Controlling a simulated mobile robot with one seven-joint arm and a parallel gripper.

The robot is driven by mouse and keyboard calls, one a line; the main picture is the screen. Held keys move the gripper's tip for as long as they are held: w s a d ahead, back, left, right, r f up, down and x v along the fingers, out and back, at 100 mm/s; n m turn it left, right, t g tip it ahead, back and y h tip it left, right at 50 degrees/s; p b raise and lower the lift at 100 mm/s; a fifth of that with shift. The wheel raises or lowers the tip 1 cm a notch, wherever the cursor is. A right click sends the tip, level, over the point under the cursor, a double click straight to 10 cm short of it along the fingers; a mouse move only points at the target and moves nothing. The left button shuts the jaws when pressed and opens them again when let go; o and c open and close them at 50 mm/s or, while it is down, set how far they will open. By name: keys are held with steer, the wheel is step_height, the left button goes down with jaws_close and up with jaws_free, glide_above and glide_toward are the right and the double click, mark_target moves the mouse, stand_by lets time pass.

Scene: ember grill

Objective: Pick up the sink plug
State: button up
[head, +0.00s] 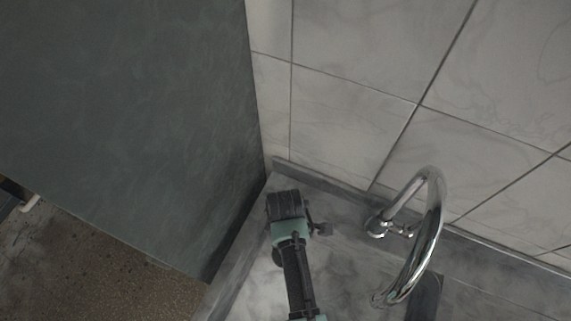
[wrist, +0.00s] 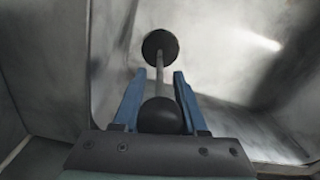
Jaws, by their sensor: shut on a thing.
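The sink plug shows in the wrist view as a dark round knob (wrist: 161,116) on a thin grey rod (wrist: 160,72), with a black disc (wrist: 160,45) at the far end. My gripper (wrist: 158,76) has its blue fingers on either side of the rod and knob, and is shut on the plug. The disc extends beyond the fingertips, above pale, smooth sink walls; whether it touches the sink bottom cannot be told. In the head view my arm reaches down at the sink corner, and the plug and fingertips are hidden there.
A curved chrome tap (head: 431,230) stands right of my arm. A tall dark green panel (head: 130,120) is close on the left, and a tiled wall (head: 350,110) rises behind. Sink walls (wrist: 225,60) surround my gripper.

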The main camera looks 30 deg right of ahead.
jaws_close()
stand_by(0.9)
